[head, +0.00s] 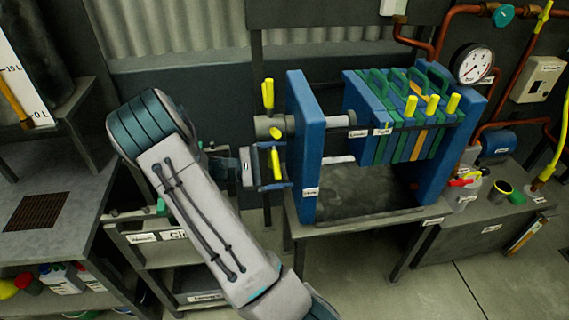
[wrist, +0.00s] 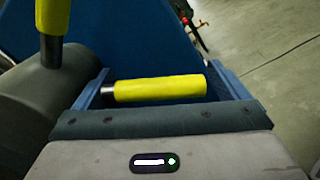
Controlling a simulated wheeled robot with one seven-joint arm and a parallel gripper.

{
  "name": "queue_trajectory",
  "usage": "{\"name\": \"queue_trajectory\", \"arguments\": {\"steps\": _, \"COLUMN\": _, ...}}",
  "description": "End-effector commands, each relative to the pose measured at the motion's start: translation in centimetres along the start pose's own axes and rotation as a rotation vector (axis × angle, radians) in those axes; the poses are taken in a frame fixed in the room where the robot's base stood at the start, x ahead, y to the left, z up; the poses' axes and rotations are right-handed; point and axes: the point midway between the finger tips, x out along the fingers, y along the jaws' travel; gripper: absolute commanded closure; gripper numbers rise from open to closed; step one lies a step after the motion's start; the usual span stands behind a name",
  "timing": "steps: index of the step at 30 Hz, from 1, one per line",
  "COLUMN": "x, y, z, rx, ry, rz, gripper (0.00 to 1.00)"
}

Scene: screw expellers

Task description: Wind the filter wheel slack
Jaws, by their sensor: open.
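The filter wheel is a grey hub (head: 264,127) with yellow handles on the left face of the blue filter press (head: 306,130). One yellow handle (head: 267,94) points up; another, lower yellow handle (head: 275,162) is by my gripper (head: 271,170). In the wrist view the lower handle (wrist: 160,88) lies crosswise between my two blue fingers. The fingers are open, with a gap at the handle's right end; contact at its left end is unclear. The grey hub (wrist: 35,110) and a second handle (wrist: 54,18) show at the left.
The plate stack (head: 400,125) with green handles and yellow levers stands inside the press. A pressure gauge (head: 473,64) and copper pipes are at right. A grey shelf cart (head: 160,235) stands below my arm, and a workbench (head: 45,200) is at left.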

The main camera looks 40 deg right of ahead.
Motion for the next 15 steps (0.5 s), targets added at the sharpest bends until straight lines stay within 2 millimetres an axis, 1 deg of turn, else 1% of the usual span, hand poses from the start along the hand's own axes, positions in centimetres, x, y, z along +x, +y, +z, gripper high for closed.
{"name": "queue_trajectory", "arguments": {"steps": 1, "x": 0.58, "y": -0.01, "z": 0.05, "rx": 0.000, "ry": -0.001, "rz": -0.002, "gripper": 0.05}}
{"name": "queue_trajectory", "arguments": {"steps": 3, "x": 1.06, "y": 0.01, "z": 0.02, "rx": 0.000, "ry": 0.001, "rz": -0.001, "gripper": 0.05}}
{"name": "queue_trajectory", "arguments": {"steps": 6, "x": 1.44, "y": 0.01, "z": 0.02, "rx": 0.000, "ry": 0.001, "rz": 0.000, "gripper": 0.05}}
{"name": "queue_trajectory", "arguments": {"steps": 14, "x": 1.51, "y": 0.00, "z": 0.00, "rx": 0.000, "ry": 0.001, "rz": 0.000, "gripper": 0.05}}
{"name": "queue_trajectory", "arguments": {"steps": 15, "x": 1.51, "y": 0.00, "z": 0.00, "rx": 0.000, "ry": 0.001, "rz": 0.000, "gripper": 0.17}}
